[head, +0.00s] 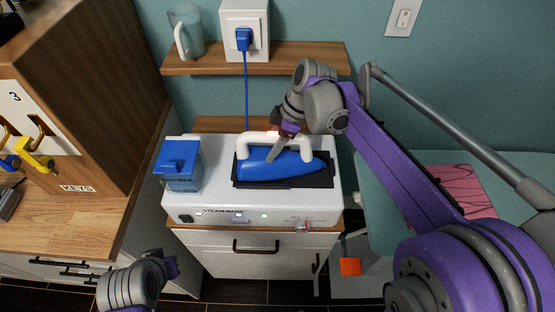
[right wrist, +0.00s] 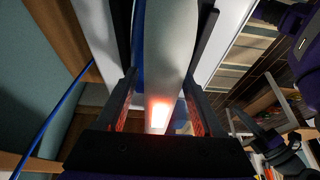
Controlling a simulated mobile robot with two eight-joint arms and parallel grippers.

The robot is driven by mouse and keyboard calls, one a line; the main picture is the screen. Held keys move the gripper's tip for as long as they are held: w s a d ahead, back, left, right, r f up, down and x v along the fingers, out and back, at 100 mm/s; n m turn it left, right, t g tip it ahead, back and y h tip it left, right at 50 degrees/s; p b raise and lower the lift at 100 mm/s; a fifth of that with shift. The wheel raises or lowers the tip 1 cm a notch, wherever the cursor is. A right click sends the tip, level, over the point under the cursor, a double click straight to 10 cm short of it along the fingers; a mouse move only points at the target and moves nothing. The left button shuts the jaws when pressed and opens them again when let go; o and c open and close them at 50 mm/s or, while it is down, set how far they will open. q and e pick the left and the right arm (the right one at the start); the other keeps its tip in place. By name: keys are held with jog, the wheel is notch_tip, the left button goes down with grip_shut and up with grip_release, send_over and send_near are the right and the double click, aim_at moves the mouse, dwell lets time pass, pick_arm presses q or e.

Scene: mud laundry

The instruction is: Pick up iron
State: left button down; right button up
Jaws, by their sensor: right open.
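The iron (head: 290,165) has a blue body and a white handle, and it rests on a dark pad on the white steam station (head: 215,205) in the head view. My right gripper (head: 276,148) is at the iron's handle, coming down from above. In the right wrist view my right gripper (right wrist: 160,85) is open, with one finger on each side of the white handle (right wrist: 168,45). Whether a finger touches the handle I cannot tell. My left gripper (head: 170,267) is low at the left, away from the iron; its fingers do not show clearly.
A blue water tank (head: 180,166) stands on the station's left side. Above are a wooden shelf (head: 300,57) with a jug (head: 188,32), and a socket with a blue plug (head: 243,39) and hanging cord. A wooden key cabinet (head: 90,90) stands left. A teal board with pink cloth (head: 465,190) lies right.

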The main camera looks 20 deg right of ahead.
grip_shut()
dwell(0.3)
dwell(0.3)
